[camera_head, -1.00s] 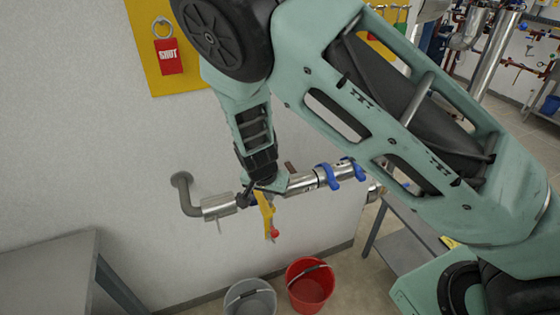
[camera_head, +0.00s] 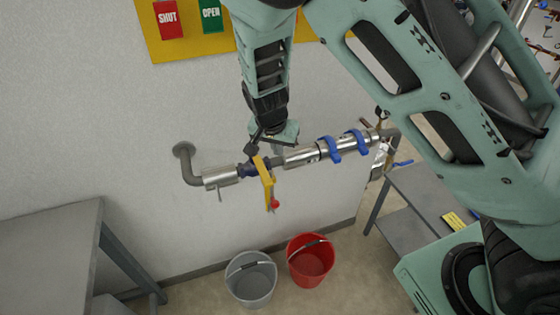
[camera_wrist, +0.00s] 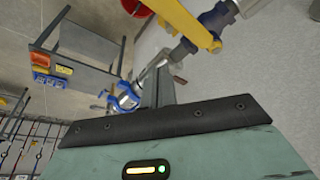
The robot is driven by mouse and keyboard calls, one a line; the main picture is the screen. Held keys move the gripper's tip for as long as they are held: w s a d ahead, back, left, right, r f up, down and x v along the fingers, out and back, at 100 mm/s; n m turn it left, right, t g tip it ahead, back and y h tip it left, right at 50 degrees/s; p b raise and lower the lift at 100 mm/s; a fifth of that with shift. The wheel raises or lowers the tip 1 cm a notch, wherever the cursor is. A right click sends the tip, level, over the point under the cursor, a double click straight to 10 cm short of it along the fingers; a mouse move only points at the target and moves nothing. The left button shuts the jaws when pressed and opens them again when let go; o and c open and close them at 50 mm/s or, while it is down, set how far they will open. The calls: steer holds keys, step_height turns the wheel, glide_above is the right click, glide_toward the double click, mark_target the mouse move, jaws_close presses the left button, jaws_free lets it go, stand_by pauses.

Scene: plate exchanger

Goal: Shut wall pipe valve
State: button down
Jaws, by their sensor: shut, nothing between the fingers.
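A metal pipe (camera_head: 222,176) runs along the wall, with a valve whose yellow handle (camera_head: 268,184) has a red tip. The handle hangs down, across the line of the pipe. My gripper (camera_head: 277,148) points down just above and to the right of the valve. It is shut and empty. In the wrist view the yellow handle (camera_wrist: 188,24) shows at the top, beyond the narrow shut fingers (camera_wrist: 158,86) and off to their right. I cannot tell whether the fingertips touch the pipe.
A red tag (camera_head: 168,19) reading SHUT and a green OPEN tag (camera_head: 211,14) hang on a yellow board. Blue clamps (camera_head: 329,149) sit on the pipe to the right. A grey bucket (camera_head: 251,280) and red bucket (camera_head: 311,262) stand below. Tables stand left (camera_head: 45,235) and right (camera_head: 425,185).

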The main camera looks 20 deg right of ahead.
steer(key=shift+a+r+b, duration=0.15)
steer(key=shift+a+r, duration=0.1)
steer(key=shift+r, duration=0.55)
steer(key=shift+a+r+b, duration=0.15)
steer(key=shift+a+r, duration=0.15)
steer(key=shift+r, duration=0.5)
steer(key=shift+a+r+b, duration=0.15)
steer(key=shift+a+r, duration=0.1)
steer(key=shift+r, duration=0.55)
steer(key=s+a+n+g+y+b, duration=0.1)
steer(key=s+n+b, duration=0.3)
steer(key=s, duration=1.1)
steer(key=s+a+n+g+y+b, duration=0.2)
steer(key=s+n+b, duration=0.3)
steer(key=s+n, duration=0.6)
steer(key=s+a, duration=0.1)
steer(key=s, duration=0.4)
steer(key=shift+f+n, duration=0.3)
steer(key=shift+f, duration=0.1)
